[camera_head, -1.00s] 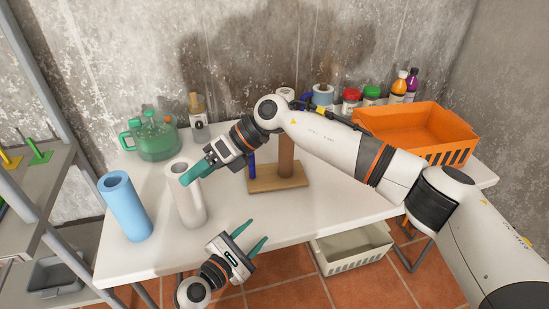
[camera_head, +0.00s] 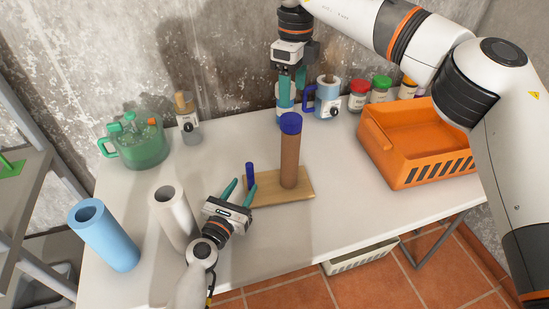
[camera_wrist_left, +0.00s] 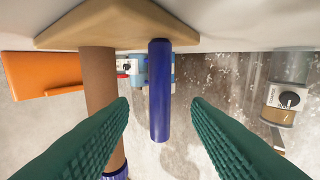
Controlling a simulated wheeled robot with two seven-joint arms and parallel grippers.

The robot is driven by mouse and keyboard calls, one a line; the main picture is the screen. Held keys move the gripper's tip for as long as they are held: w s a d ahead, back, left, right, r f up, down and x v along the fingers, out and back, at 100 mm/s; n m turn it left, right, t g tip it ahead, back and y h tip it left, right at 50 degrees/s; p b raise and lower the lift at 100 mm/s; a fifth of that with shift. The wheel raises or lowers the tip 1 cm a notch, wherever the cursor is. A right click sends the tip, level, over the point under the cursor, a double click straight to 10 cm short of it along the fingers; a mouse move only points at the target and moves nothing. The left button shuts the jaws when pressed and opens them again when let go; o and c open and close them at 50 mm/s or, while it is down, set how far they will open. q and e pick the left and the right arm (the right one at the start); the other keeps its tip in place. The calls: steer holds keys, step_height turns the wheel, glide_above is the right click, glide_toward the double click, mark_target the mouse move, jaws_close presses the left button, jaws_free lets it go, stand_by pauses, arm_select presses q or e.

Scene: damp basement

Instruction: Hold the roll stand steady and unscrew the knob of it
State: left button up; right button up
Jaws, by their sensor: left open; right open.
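The roll stand has a wooden base (camera_head: 290,191), a thick brown post (camera_head: 290,160) topped by a dark blue knob (camera_head: 291,123), and a thin blue peg (camera_head: 249,173) at its left. My left gripper (camera_head: 242,187) is open beside the base, with its fingertips near the peg. In the left wrist view, which is upside down, the peg (camera_wrist_left: 159,95) appears between the open green fingers, with clear gaps on both sides. The post (camera_wrist_left: 101,85) is left of it there. My right gripper (camera_head: 292,90) is open and empty, pointing down, above and behind the knob in the picture.
A white roll (camera_head: 172,215) and a blue roll (camera_head: 105,235) stand at the table's left front. A green jug (camera_head: 140,150) and a bottle (camera_head: 187,120) are at the back left. Jars and an orange basket (camera_head: 395,170) are on the right. The table's front middle is clear.

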mark_target(248, 179)
arm_select(q)
steer(key=x, duration=0.7)
steer(key=shift+w+d, duration=0.1)
steer(key=shift+w, duration=0.15)
jaws_close()
